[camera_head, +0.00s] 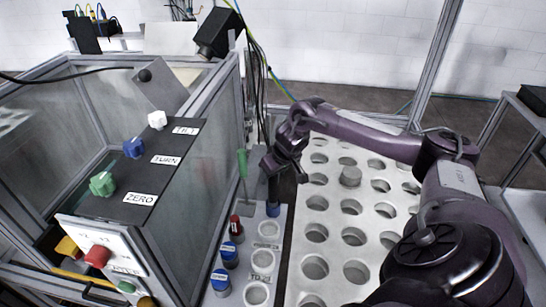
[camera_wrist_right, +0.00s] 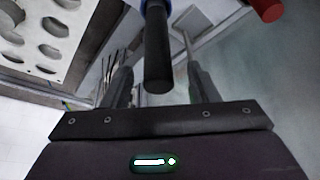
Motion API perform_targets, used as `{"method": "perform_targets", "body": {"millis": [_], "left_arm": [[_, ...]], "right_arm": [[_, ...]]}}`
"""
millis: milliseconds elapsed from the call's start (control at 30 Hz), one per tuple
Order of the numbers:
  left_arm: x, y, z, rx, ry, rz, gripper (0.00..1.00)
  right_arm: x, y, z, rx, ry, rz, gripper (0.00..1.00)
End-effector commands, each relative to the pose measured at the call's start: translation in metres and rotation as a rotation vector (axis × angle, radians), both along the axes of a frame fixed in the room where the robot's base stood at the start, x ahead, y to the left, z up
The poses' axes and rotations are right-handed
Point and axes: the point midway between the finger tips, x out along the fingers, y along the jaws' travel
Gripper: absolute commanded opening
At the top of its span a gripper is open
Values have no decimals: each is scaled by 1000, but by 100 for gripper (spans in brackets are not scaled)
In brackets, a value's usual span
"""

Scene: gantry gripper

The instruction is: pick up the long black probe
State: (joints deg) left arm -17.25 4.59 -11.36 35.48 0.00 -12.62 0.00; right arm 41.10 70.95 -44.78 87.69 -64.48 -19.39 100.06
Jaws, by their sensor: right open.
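The long black probe (camera_head: 272,190) stands upright with a blue part at its lower end, in the narrow grey rack beside the glass-walled box. In the right wrist view the black probe (camera_wrist_right: 158,55) lies between the two fingers, with clear gaps on both sides. My right gripper (camera_head: 284,172) is just above and around the probe's top in the head view, pointing down. Its jaws are open in the right wrist view (camera_wrist_right: 161,72) and hold nothing. My left gripper is not in view.
A green-handled tool (camera_head: 243,162) stands close left of the gripper. A red-capped item (camera_head: 236,228) and blue-capped items (camera_head: 228,254) stand nearer in the rack. A white plate with several round holes (camera_head: 333,207) lies to the right. The control box (camera_head: 139,178) is left.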

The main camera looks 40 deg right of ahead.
Motion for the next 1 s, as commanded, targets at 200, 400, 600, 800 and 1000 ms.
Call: {"method": "perform_targets", "body": {"millis": [200, 400, 600, 800, 1000], "left_arm": [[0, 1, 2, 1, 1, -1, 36], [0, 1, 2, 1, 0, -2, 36], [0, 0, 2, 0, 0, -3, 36], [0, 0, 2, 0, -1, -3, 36], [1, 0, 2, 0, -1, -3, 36]], "right_arm": [[11, -2, -31, 2, 0, -1, 54], [15, -3, -40, -1, -1, 0, 54], [15, -3, -40, -1, -1, 0, 48], [14, -3, -39, -1, 0, 0, 21], [15, -3, -39, -1, -2, -1, 9]]}}
